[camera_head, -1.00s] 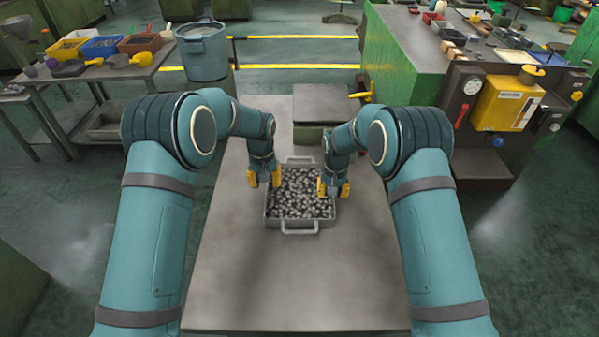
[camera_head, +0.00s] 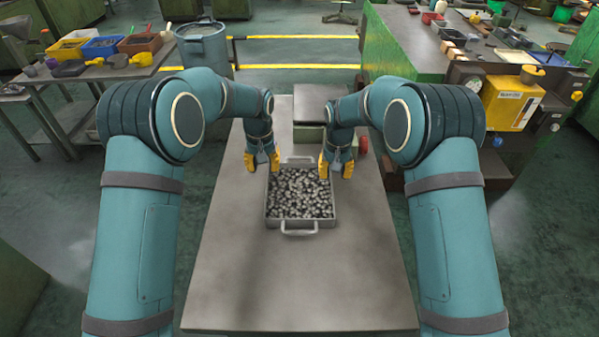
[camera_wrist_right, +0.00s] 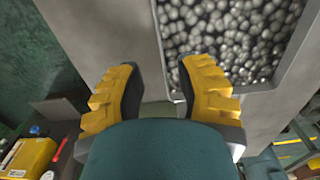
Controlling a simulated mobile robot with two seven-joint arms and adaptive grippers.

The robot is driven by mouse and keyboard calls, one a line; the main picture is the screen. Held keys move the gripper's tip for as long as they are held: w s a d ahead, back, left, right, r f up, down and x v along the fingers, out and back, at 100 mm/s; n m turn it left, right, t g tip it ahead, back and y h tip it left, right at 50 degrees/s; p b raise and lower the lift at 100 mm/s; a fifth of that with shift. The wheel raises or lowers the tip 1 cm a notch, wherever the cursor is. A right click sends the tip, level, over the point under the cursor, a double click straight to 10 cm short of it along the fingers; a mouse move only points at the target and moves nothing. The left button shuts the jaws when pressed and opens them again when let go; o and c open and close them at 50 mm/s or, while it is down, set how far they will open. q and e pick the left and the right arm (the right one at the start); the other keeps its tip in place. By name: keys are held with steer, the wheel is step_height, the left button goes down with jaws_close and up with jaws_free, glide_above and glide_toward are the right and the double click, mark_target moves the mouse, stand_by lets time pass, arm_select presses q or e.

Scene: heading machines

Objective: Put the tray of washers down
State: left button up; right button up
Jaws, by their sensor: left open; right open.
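The grey metal tray of washers (camera_head: 299,224) rests on the table (camera_head: 290,285), with a handle at its near and far ends. It is full of small round grey pieces (camera_head: 300,193). My left gripper (camera_head: 262,166) is open and empty, above the tray's far left corner. My right gripper (camera_head: 336,171) is open and empty, above the tray's far right corner. In the right wrist view my right gripper's yellow fingers (camera_wrist_right: 158,85) are spread, with the tray's side wall (camera_wrist_right: 167,60) beside one finger. Neither gripper appears to hold the tray.
A dark-lidded box (camera_head: 315,105) stands on the table behind the tray. A grey bin (camera_head: 204,52) and a side table with coloured trays (camera_head: 103,47) are at the left. A green machine with a yellow box (camera_head: 510,103) is at the right. The table's near part is clear.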

steer(key=shift+r, duration=1.65)
